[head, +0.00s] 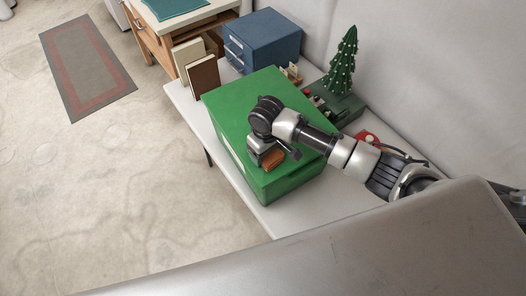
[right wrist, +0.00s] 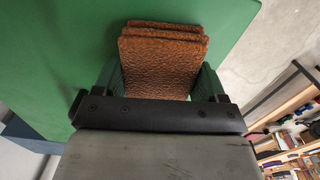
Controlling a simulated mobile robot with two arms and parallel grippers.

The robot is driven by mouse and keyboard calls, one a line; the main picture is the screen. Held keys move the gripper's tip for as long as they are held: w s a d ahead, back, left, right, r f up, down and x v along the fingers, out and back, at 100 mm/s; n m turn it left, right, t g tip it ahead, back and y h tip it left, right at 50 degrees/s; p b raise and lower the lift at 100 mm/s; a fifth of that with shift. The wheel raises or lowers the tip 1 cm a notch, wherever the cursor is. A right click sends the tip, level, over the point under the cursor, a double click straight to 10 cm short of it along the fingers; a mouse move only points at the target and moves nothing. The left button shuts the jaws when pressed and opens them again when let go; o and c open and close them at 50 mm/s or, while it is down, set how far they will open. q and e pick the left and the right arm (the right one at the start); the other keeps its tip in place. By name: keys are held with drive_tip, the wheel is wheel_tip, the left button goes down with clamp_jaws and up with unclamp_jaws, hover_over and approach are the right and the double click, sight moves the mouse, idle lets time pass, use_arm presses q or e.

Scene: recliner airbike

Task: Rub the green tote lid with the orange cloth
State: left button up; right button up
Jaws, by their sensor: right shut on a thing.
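The green tote (head: 238,108) stands on a light table, with its flat green lid on top. The lid also fills much of the right wrist view (right wrist: 60,50). My right gripper (head: 268,156) is over the front part of the lid. It is shut on the folded orange-brown cloth (head: 273,159), which shows between the fingers in the right wrist view (right wrist: 160,65). The cloth is at or very near the lid; I cannot tell whether it touches. My left gripper is not in view.
A blue drawer box (head: 262,40) and brown books (head: 203,76) stand behind the tote. A small green tree (head: 342,62) and a red-and-white item (head: 367,137) are to its right, near the wall. The table's front end (head: 285,222) is clear.

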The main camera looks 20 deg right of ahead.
drive_tip(key=shift+d, duration=0.15)
drive_tip(key=shift+r, duration=1.45)
